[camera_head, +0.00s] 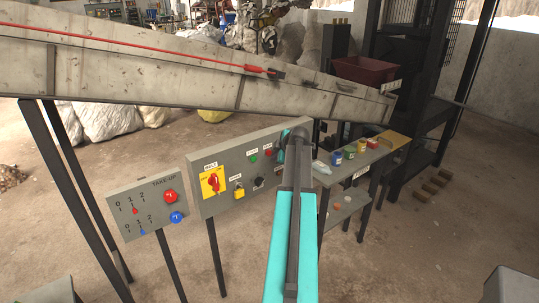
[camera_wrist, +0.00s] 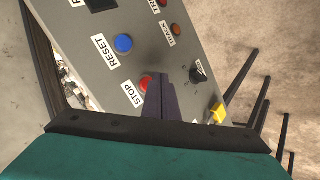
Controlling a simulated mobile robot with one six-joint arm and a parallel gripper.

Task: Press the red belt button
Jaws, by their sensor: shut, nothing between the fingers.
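The grey belt control panel (camera_head: 228,163) stands on posts in the middle of the head view. In the wrist view it lies tilted below the camera (camera_wrist: 130,62). A red button labelled STOP (camera_wrist: 146,83) shows there, partly covered by the dark fingers. My gripper (camera_wrist: 167,76) is shut and empty, with its tips just right of that button in the picture; whether they touch the panel I cannot tell. In the head view a small red button (camera_head: 268,153) sits on the panel's right part; my arm hides the area beyond it and the gripper's tips.
A blue RESET button (camera_wrist: 123,44), a black knob (camera_wrist: 197,75) and a yellow part (camera_wrist: 219,113) are close by. A red-and-yellow switch (camera_head: 213,182) and a TAKE-UP panel (camera_head: 150,205) stand left. A shelf with jars (camera_head: 349,152) is at right. The conveyor (camera_head: 170,70) runs above.

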